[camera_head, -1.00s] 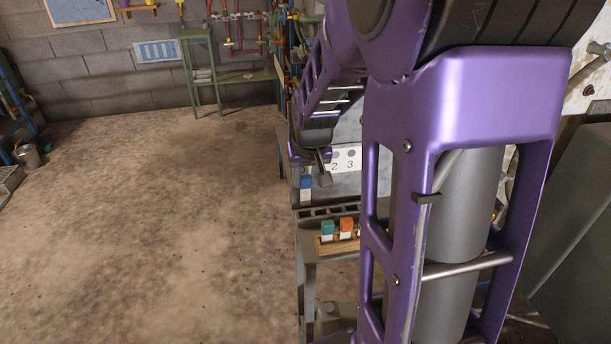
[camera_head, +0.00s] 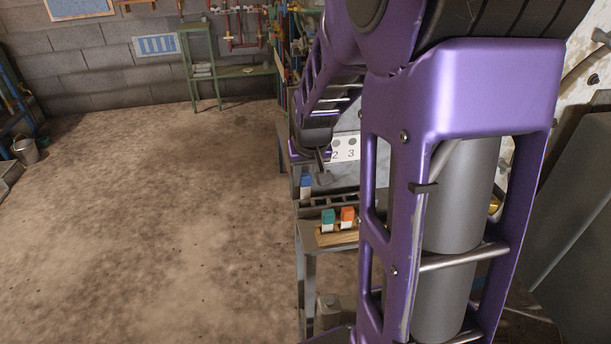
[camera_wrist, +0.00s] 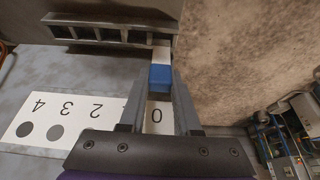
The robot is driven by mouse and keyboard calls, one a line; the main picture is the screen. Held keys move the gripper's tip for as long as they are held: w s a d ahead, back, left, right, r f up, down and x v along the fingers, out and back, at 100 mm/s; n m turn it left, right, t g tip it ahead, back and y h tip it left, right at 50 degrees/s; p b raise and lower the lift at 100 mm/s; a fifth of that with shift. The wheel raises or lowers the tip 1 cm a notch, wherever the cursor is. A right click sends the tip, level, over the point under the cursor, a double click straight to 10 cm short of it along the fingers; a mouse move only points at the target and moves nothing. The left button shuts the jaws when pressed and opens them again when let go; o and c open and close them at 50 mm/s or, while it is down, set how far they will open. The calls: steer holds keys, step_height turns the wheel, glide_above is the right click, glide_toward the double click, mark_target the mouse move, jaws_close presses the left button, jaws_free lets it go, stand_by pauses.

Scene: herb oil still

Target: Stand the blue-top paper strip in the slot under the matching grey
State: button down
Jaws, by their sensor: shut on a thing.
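The blue-top paper strip (camera_wrist: 160,76) is between the fingers of my gripper (camera_wrist: 160,84), which is shut on it. Its white part extends away from the fingers beside the right end of the slotted rack (camera_wrist: 110,18) in the wrist view. I cannot tell whether they touch. In the head view the blue-top strip (camera_head: 306,182) hangs below my gripper (camera_head: 319,170), near the left end of the rack (camera_head: 330,201). The white number card (camera_wrist: 75,112) shows 0, 2, 3 and 4, with grey dots by 3 and 4. My fingers and palm hide other dots.
A wooden holder (camera_head: 337,238) with a teal-top strip (camera_head: 328,219) and an orange-top strip (camera_head: 347,217) stands in front of the rack. My arm hides the bench's right side in the head view. Open floor (camera_head: 150,210) lies left of the bench.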

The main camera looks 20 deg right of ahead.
mark_target(305, 188)
steer(key=shift+f, duration=0.2)
steer(key=shift+f+b, duration=0.6)
steer(key=shift+f, duration=0.65)
steer(key=c, duration=0.5)
jaws_free()
steer(key=shift+c, duration=0.2)
steer(key=shift+r, duration=0.1)
